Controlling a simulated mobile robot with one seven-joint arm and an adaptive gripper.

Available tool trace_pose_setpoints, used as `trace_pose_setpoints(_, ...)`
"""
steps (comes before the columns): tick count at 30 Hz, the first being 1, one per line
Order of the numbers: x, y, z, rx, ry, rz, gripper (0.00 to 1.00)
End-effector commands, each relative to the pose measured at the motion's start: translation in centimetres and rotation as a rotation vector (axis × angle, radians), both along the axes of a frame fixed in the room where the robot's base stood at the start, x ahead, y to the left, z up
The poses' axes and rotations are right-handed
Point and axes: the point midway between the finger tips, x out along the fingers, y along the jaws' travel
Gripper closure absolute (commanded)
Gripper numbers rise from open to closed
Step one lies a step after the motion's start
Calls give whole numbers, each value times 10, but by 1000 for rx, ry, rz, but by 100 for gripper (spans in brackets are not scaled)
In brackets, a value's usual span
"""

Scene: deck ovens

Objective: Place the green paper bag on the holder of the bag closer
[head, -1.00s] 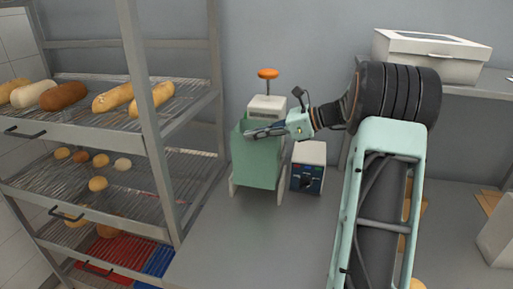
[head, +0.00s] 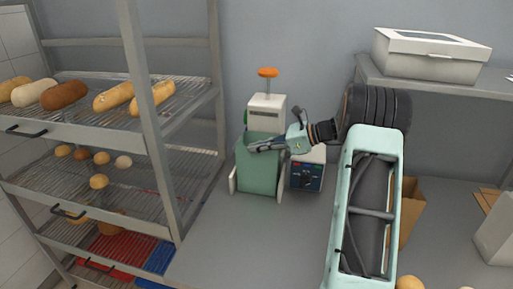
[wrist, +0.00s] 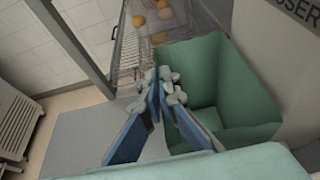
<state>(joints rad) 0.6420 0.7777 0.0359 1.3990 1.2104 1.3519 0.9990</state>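The green paper bag (head: 258,172) stands upright with its mouth open, low in front of the white bag closer (head: 267,110), which has an orange knob on top. Pale side pieces of the holder (head: 232,181) show on both sides of the bag. Whether its bottom rests on the holder is hidden. My gripper (head: 252,147) is at the bag's top rim, reaching in from the right. In the wrist view my gripper (wrist: 166,88) has its fingertips close together at the rim of the bag (wrist: 244,75), apparently pinching its wall.
A blue-fronted box (head: 307,177) stands just right of the bag. A rack (head: 190,125) with bread on its shelves is at the left. A white carton (head: 430,55) sits on the shelf at the upper right. The grey counter in front of the bag is clear.

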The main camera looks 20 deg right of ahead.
Motion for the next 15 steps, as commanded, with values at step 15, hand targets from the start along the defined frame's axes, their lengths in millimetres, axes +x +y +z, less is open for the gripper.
trace_pose_setpoints(15,0,0,-3,1,1,0,78)
